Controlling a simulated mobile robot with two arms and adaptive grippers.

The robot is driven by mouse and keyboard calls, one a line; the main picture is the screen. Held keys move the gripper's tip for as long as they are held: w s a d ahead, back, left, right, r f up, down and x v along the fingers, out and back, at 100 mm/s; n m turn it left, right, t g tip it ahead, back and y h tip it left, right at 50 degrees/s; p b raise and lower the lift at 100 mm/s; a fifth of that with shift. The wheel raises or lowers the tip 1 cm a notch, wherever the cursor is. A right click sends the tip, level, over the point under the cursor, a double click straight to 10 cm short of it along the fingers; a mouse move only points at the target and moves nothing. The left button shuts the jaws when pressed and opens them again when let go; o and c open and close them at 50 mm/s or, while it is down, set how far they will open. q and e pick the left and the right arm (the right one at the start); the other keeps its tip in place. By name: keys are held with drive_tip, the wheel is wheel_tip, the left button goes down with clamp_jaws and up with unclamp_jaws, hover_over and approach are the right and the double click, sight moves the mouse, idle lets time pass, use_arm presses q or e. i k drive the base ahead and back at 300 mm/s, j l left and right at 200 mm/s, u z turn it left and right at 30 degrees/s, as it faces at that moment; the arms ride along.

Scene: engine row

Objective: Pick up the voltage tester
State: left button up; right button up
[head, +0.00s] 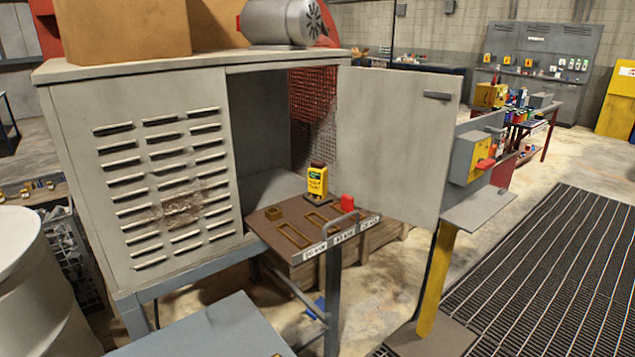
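A yellow hand-held device with a dark top (317,181), which looks like the voltage tester, stands upright at the back of a brown pull-out tray (270,226). The tray has labels along its front edge and sticks out of the open grey cabinet (160,170). A red cylindrical object (347,203) stands at the tray's right side, to the right of the yellow device. Small brass-coloured frames lie on the tray in front of the device. Neither of my grippers is in view.
The cabinet door (393,145) stands open to the right of the tray. A yellow post (437,280) carries a small grey shelf beyond it. A blue-grey surface (205,330) lies low in front. Dark slatted matting (560,270) covers clear floor at right.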

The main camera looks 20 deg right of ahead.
sight(318, 172)
drive_tip(key=i+l+u, duration=0.1)
drive_tip(key=l+u, duration=0.25)
drive_tip(key=i+l+u, duration=0.1)
drive_tip(key=l+u, duration=0.55)
drive_tip(key=l, duration=0.1)
